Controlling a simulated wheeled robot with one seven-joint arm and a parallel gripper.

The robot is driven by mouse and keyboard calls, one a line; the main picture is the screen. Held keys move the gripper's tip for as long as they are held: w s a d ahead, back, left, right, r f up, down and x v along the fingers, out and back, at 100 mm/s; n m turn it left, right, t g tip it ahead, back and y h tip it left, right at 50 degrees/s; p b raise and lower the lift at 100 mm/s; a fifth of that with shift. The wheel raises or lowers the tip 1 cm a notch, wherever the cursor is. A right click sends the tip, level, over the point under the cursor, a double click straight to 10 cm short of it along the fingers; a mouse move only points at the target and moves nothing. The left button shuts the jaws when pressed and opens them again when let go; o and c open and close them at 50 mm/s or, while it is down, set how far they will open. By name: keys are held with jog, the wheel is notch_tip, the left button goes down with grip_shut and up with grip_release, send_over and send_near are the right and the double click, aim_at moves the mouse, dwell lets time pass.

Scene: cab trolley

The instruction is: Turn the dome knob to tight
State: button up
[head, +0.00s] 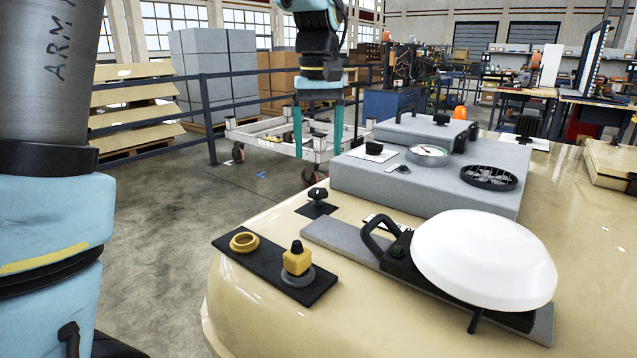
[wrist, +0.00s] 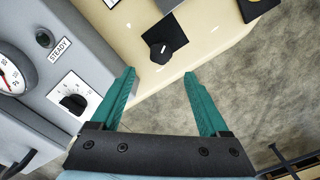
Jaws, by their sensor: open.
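A white dome (head: 485,258) sits on a black bracket with a handle, on a grey strip of the cream cab top. A black knob (head: 318,194) stands on a small black square plate left of it; this knob also shows in the wrist view (wrist: 158,48). No readable label shows which knob is the dome knob, and no tight mark is readable. My gripper (head: 318,152) points down above and behind the black knob, apart from it. In the wrist view its teal fingers (wrist: 158,75) are open and empty, with the knob just beyond the tips.
A grey box (head: 430,185) holds a gauge (head: 428,155), a vent (head: 489,178) and a dial knob on a white plate (head: 374,149); a STEADY label (wrist: 60,48) is beside the gauge. A black plate (head: 262,262) bears a yellow ring and a yellow-black knob. A white trolley (head: 275,137) stands behind.

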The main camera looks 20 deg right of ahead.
aim_at(317, 189)
notch_tip(317, 189, down, 8)
jog(key=shift+f+p, duration=0.15)
jog(key=shift+p, duration=0.15)
jog(key=shift+a, duration=0.1)
grip_shut()
dwell(0.6)
